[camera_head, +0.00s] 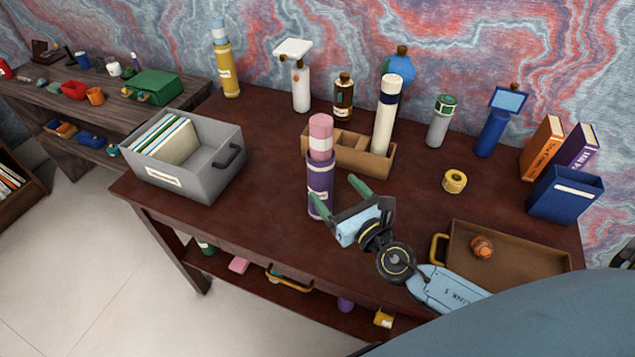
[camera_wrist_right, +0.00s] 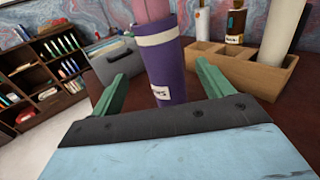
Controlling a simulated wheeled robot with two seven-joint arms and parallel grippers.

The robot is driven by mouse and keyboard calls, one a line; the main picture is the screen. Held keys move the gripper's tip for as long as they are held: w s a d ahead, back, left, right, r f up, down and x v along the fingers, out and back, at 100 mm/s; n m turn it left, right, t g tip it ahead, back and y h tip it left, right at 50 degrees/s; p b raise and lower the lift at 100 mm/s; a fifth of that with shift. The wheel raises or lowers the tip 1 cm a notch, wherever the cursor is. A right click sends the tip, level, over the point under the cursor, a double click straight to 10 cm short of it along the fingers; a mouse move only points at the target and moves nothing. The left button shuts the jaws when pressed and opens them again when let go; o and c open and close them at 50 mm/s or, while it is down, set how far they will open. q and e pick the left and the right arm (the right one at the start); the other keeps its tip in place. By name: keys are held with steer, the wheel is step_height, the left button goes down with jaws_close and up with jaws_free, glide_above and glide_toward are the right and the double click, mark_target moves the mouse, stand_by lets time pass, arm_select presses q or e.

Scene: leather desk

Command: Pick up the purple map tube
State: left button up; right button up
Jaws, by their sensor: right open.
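The purple map tube (camera_head: 320,187) stands upright near the desk's front edge, with a pink upper part and a cream band. In the right wrist view the purple map tube (camera_wrist_right: 168,70) stands ahead, between the lines of the two green fingers, its top cut off. My right gripper (camera_head: 340,196) is open, just to the right of the tube at the height of its lower half. In the right wrist view my right gripper (camera_wrist_right: 162,78) shows its fingers apart with nothing held. I cannot tell whether a finger touches the tube. My left gripper is not in view.
A wooden divided box (camera_head: 372,160) with a cream tube (camera_head: 387,120) stands close behind the purple tube. A grey file box (camera_head: 205,185) stands left. A brown tray (camera_head: 515,262) and yellow tape roll (camera_head: 454,181) lie right. Bare desk lies between file box and tube.

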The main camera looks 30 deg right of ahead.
mark_target(327, 180)
steer(key=w, duration=0.3)
steer(key=shift+a, duration=0.15)
steer(key=shift+w, duration=0.95)
steer(key=w, duration=0.3)
steer(key=shift+w+a, duration=0.1)
steer(key=shift+w, duration=0.25)
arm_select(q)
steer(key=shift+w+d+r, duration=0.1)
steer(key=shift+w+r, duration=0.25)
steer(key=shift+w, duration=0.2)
arm_select(e)
steer(key=shift+w, duration=0.45)
steer(key=c, duration=1.1)
steer(key=shift+c, duration=1.2)
arm_select(q)
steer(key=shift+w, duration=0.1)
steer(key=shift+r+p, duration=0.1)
steer(key=shift+p, duration=0.25)
arm_select(e)
steer(key=shift+r, duration=0.1)
